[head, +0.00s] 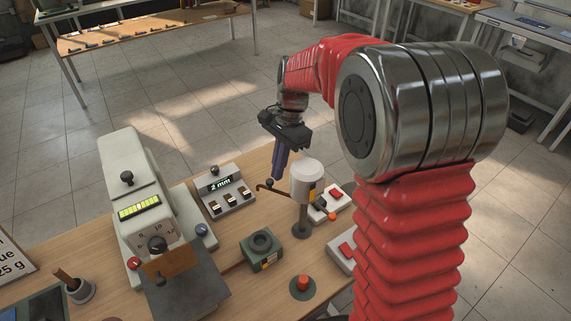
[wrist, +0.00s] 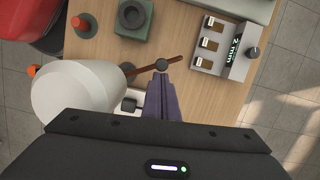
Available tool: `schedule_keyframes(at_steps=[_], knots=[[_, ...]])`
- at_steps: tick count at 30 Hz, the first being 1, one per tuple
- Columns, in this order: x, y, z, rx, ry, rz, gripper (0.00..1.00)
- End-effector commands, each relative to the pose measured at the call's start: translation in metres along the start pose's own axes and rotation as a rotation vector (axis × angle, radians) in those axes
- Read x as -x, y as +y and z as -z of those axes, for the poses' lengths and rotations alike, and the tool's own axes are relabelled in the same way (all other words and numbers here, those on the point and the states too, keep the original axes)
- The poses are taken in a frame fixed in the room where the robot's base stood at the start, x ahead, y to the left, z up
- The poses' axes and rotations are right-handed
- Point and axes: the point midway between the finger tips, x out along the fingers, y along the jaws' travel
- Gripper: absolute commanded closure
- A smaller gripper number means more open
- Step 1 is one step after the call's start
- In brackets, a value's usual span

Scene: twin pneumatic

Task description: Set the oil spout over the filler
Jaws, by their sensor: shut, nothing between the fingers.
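The oil spout (head: 261,187) is a thin brown arm running left from under a white reservoir (head: 307,181) on a grey post. A dark round knob (wrist: 161,65) stands on the spout (wrist: 176,59). The filler (head: 262,244) is a green block with a black ring on top; it also shows at the top of the wrist view (wrist: 132,18). The spout end lies off to one side of the filler, not over it. My gripper (head: 277,177) has dark purple fingers, shut and empty, pointing down close to the knob. I cannot tell whether the fingertips (wrist: 158,80) touch it.
A panel reading "2 mm" (head: 224,191) stands left of the spout. A red button (head: 302,283) sits in front of the post. A cream machine (head: 134,185) fills the left side. Boxes with red switches (head: 336,193) stand at the right edge.

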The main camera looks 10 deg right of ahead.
Motion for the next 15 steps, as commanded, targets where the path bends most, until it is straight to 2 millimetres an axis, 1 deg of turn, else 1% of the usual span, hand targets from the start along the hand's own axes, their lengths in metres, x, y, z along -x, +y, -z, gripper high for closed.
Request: schedule_keyframes(at_steps=[1,6,15], knots=[[-0.001,0.001,-0.005,0.044,-0.001,-0.012,1.00],[-0.005,0.005,-0.019,0.201,-0.001,-0.049,1.00],[-0.009,0.018,-0.041,0.478,0.000,-0.114,1.00]])
